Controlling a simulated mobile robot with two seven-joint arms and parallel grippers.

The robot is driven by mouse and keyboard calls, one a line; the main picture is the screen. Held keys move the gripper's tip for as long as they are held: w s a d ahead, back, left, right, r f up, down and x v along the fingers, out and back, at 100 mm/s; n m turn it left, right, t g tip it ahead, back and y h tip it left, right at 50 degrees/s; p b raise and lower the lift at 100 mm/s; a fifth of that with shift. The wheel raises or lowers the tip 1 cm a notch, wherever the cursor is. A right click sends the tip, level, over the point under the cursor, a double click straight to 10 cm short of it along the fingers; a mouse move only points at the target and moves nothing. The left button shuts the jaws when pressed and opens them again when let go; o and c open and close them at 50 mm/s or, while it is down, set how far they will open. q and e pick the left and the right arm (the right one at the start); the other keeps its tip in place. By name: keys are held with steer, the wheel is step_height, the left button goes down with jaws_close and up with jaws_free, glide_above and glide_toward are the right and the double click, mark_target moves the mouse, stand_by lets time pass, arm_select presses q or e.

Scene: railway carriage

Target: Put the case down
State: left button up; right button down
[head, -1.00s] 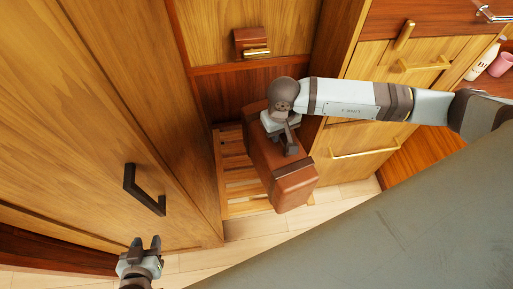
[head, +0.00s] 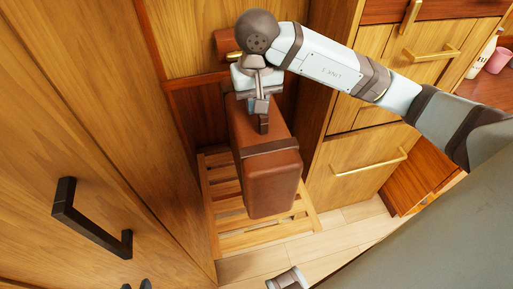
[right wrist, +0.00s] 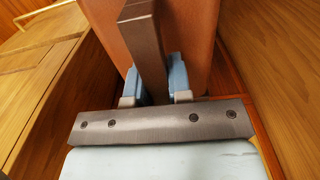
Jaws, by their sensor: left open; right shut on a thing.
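The brown leather case (head: 272,185) hangs upright from my right gripper (head: 262,108) in the head view, over a slatted wooden rack (head: 228,187). Whether its underside touches the slats is hidden. My right gripper is shut on the case's dark handle. In the right wrist view the blue finger pads (right wrist: 158,82) sit on either side of the handle (right wrist: 146,40), with the case's brown side (right wrist: 195,30) behind.
A tall wooden door with a black handle (head: 88,222) stands on the left. Drawers with brass handles (head: 362,172) stand close on the right. A wooden wall panel with a brown-and-brass fitting (head: 228,42) is behind. Pale floor (head: 345,225) lies in front.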

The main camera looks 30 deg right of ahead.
steer(key=shift+f, duration=9.6)
steer(key=shift+f+b, duration=0.5)
steer(key=shift+b, duration=0.15)
steer(key=c, duration=1.3)
jaws_free()
steer(key=shift+o, duration=1.2)
